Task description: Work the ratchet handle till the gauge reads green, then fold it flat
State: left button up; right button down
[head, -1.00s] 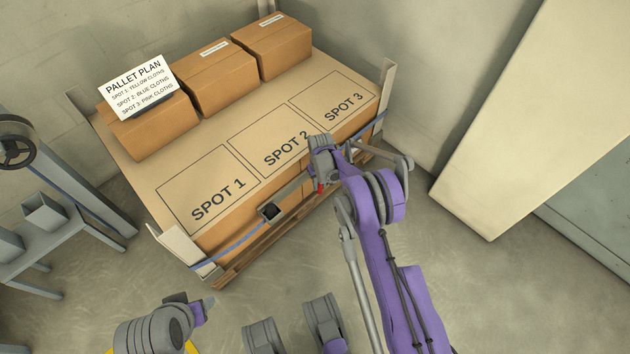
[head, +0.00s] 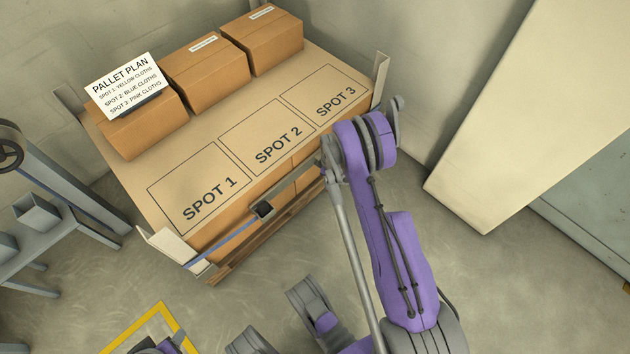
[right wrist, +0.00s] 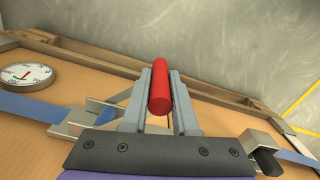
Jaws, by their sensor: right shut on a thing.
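In the right wrist view my right gripper (right wrist: 162,74) is shut on the red grip (right wrist: 160,96) of the ratchet handle. The metal ratchet parts (right wrist: 90,123) lie beside and behind the fingers, on the blue strap (right wrist: 27,107). The round white gauge (right wrist: 25,77) is at the left on the cardboard. Its red and green marks show, but its reading is too small to tell. In the head view the strap (head: 228,246) runs along the load's front, and my right forearm hides the right gripper and red grip.
The loaded pallet (head: 245,250) has SPOT 1, 2 and 3 outlines on top, with brown boxes (head: 205,75) and a pallet plan sign (head: 122,84) behind. A grey bench (head: 35,255) stands at left. A pale panel (head: 510,120) stands at right. Floor in front is open.

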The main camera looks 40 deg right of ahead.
jog(key=shift+s+d+n, duration=0.3)
jog(key=shift+d+n, duration=0.45)
jog(key=shift+n, duration=0.05)
jog(key=c, duration=0.7)
grip_release()
notch_tip(320, 180, up, 11)
jog(key=p, duration=0.3)
jog(key=shift+f, duration=0.1)
